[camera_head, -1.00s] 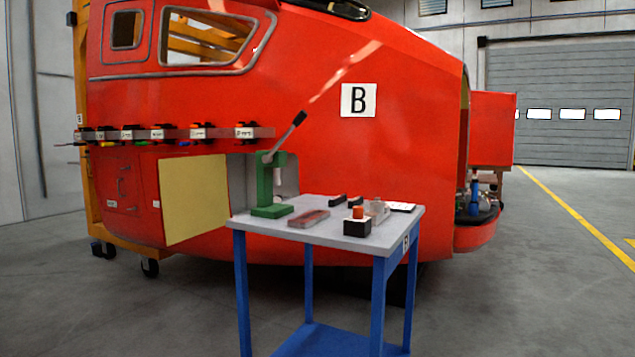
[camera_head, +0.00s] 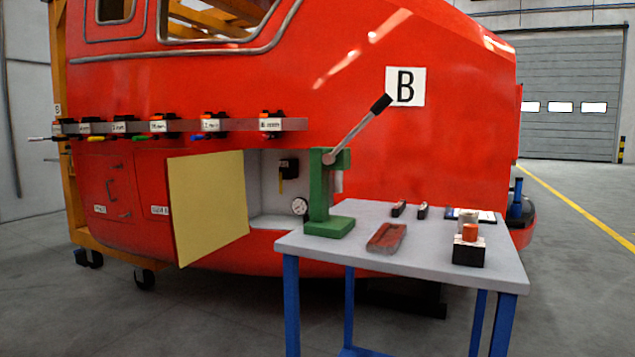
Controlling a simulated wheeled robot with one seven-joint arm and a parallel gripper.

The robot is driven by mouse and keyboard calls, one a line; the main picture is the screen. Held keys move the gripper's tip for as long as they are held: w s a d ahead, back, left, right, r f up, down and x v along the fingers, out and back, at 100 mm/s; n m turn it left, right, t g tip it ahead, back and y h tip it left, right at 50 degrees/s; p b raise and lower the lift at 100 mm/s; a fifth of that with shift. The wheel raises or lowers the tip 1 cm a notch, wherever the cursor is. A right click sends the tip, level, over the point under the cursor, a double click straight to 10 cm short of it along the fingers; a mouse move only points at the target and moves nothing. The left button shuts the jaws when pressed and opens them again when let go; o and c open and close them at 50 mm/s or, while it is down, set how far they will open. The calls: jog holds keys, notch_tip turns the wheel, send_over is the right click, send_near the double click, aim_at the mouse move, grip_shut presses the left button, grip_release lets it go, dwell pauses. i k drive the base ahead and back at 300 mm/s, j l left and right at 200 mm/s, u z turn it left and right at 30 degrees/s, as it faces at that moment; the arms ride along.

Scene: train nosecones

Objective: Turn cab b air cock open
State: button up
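The red cab nosecone (camera_head: 360,140) carries a white sign with a black B (camera_head: 405,87). On its lower side a pale yellow hatch door (camera_head: 208,205) stands open beside a grey recess (camera_head: 262,180). Inside the recess is a small dark fitting (camera_head: 288,168) with a yellow lever pointing down, which looks like the air cock. A round white gauge (camera_head: 299,206) sits below it, partly beside the green press. My gripper is not in view.
A grey-topped table with blue legs (camera_head: 400,265) stands before the cab. It holds a green lever press (camera_head: 328,200), a reddish case (camera_head: 387,237), a black box with an orange button (camera_head: 470,245) and small parts. A rail (camera_head: 240,125) with several labelled units runs above the hatch. Floor at left is clear.

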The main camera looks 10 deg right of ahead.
aim_at(283, 173)
jog(key=i+j+z, duration=0.1)
jog(key=i+j, duration=0.35)
jog(key=i+j+z, duration=0.1)
jog(key=i+j, duration=0.3)
jog(key=j, duration=0.15)
